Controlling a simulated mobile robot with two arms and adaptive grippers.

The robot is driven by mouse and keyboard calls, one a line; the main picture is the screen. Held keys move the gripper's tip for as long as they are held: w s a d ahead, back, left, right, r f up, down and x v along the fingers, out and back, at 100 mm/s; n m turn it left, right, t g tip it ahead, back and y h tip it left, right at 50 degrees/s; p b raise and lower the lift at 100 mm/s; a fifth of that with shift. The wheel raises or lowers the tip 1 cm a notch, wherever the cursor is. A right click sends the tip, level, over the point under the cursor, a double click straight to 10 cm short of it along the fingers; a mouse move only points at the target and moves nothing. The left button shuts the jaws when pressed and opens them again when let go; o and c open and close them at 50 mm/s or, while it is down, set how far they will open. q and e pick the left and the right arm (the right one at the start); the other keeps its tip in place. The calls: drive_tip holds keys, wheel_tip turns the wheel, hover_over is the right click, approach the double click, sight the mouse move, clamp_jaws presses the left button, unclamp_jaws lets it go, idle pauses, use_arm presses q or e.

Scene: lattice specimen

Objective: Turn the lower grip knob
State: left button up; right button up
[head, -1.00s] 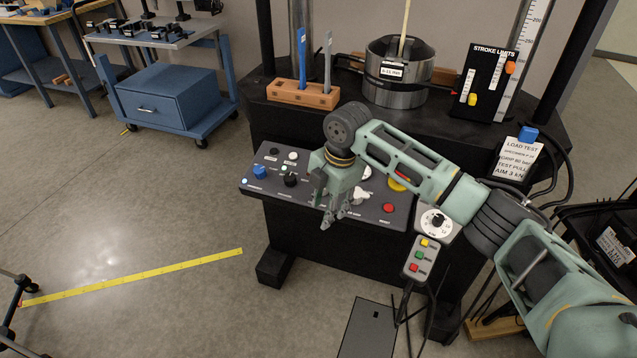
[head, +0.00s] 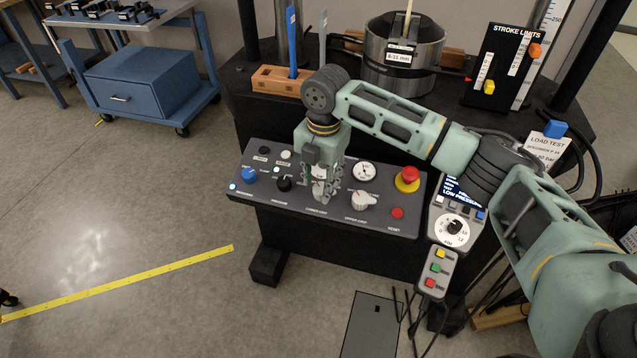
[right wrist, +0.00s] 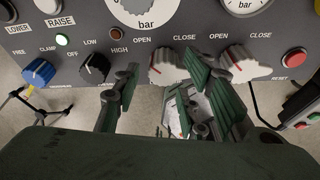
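The lower grip knob (right wrist: 165,66) is a pale knob with a red mark on the sloped grey panel (head: 245,207). In the right wrist view it lies between the spread fingers of my right gripper (right wrist: 163,78), which is open. The fingers seem to straddle the knob without closing on it; contact cannot be told. In the head view my right gripper (head: 321,196) hangs over the panel and mostly hides this knob. The upper grip knob (right wrist: 241,63), also pale, sits to its right, close to the right finger. My left gripper is out of view.
A black pressure knob (right wrist: 95,67) and a blue knob (right wrist: 38,72) are to the left on the panel. A red emergency button (head: 408,177) and a red reset button (head: 397,213) are to the right. A hand pendant (head: 435,268) hangs near the panel's right edge.

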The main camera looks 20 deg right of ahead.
drive_tip(key=shift+w+f, duration=0.1)
drive_tip(key=shift+f, duration=1)
drive_tip(key=shift+c, duration=0.4)
clamp_jaws()
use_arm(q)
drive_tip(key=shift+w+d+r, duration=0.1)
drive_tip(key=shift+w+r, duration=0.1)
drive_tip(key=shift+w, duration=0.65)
